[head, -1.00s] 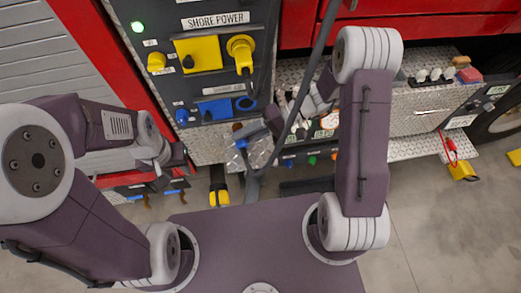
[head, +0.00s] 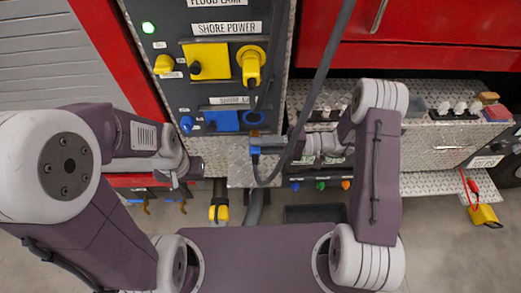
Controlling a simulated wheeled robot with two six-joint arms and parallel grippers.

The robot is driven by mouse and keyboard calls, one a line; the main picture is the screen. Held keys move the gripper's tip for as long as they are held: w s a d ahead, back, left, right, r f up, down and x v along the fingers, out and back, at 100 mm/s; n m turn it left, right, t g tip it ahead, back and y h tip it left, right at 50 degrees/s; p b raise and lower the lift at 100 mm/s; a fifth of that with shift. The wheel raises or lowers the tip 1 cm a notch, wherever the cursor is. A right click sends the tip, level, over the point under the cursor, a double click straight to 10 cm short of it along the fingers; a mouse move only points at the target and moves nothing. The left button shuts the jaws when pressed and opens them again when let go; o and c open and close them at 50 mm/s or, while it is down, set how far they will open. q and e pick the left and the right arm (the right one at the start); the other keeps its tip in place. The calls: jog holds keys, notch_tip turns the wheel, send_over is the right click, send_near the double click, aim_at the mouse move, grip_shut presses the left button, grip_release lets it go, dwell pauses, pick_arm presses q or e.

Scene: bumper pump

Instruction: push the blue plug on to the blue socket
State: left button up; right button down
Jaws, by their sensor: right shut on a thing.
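The blue socket (head: 254,118) is a blue ring low on the dark panel, right of a blue square plate (head: 222,120). My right gripper (head: 266,143) is shut on the blue plug (head: 255,151), below the socket and apart from it in the picture. A dark cable runs from the plug and loops down beneath it. The gripper hides part of the plug. My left gripper (head: 186,172) is at the left, below and left of the panel, away from plug and socket; its fingers are too unclear to read.
A yellow plug (head: 250,66) sits in the upper outlet beside a yellow plate (head: 209,62). A thick grey hose (head: 322,75) passes just right of the panel. A metal bumper deck (head: 435,140) extends right. A yellow clamp-lead item (head: 484,215) is at far right.

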jog(key=w, duration=0.3)
jog(key=shift+a+f+b, duration=0.1)
jog(key=shift+a+b, duration=0.05)
jog(key=shift+b, duration=0.15)
jog(key=shift+w, duration=0.85)
jog(key=shift+w+b, duration=0.15)
jog(key=shift+b, duration=0.15)
jog(key=shift+w, duration=0.2)
jog(key=shift+b, duration=0.45)
jog(key=shift+w, duration=0.35)
dwell(0.6)
